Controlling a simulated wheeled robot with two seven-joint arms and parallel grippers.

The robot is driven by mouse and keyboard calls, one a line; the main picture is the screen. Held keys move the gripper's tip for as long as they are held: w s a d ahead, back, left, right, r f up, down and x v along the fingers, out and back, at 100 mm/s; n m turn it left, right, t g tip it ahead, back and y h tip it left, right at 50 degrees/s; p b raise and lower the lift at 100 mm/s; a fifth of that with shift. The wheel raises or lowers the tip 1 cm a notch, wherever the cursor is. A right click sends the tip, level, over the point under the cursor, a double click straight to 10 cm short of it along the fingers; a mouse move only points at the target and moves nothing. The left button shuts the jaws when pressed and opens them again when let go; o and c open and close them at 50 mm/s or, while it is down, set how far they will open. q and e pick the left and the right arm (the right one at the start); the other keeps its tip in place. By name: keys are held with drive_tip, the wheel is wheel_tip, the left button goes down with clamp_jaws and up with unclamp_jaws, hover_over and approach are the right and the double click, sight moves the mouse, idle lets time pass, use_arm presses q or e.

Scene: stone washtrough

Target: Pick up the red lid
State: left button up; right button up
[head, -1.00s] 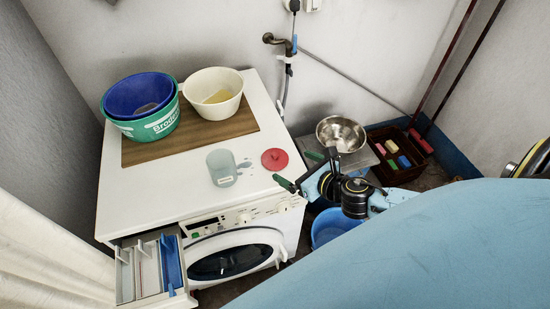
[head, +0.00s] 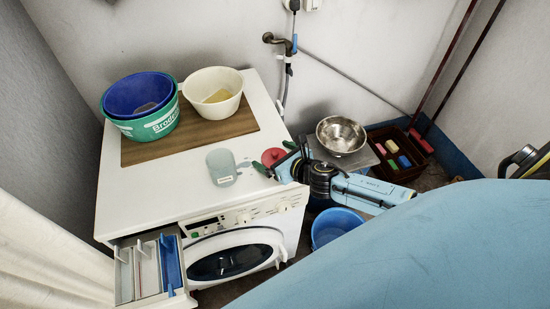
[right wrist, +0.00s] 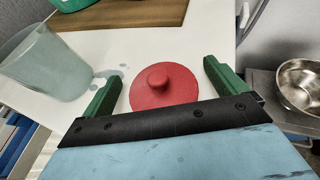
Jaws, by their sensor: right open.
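The red lid (head: 271,157) lies flat on the white washing machine top, near its right edge. My right gripper (head: 272,159) is over the right edge of the machine. In the right wrist view its two green fingers (right wrist: 160,82) are spread wide, one on each side of the lid, with nothing between them held. In the head view the gripper hides part of the lid. My left gripper is not in view.
A translucent cup (head: 222,168) stands just left of the lid, with wet spots between. A white bowl (head: 213,88) and a blue basin (head: 140,92) in a green one sit on a brown board (head: 190,138). A metal bowl (head: 341,134) is at the right.

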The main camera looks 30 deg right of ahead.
drive_tip(key=c, duration=1)
drive_tip(key=shift+c, duration=0.2)
